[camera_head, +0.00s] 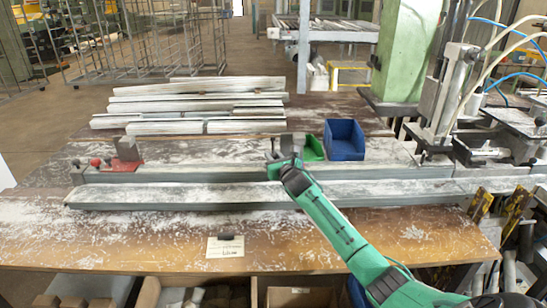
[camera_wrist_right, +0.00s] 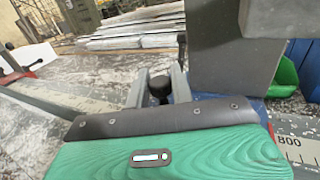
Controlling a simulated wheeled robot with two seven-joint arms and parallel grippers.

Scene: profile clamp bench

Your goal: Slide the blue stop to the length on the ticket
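The blue stop (camera_wrist_right: 206,97) is mostly hidden behind my right gripper; a strip of its blue base and a tall grey plate (camera_wrist_right: 232,55) show in the right wrist view. My right gripper (camera_head: 284,153) is at the stop on the rear rail (camera_head: 215,174). In the wrist view its fingers (camera_wrist_right: 161,82) stand on either side of a black knob (camera_wrist_right: 159,90), with small gaps; contact is not clear. The scale reads 800 at right. The ticket (camera_head: 226,247) lies at the bench front; its figure is too small to read. My left gripper is not in view.
A red stop (camera_head: 124,165) with a grey block sits at the rail's left end. A green bin (camera_head: 314,148) and a blue bin (camera_head: 345,141) stand behind the rail at right. White profiles (camera_head: 195,107) lie at the back. The rail between the stops is clear.

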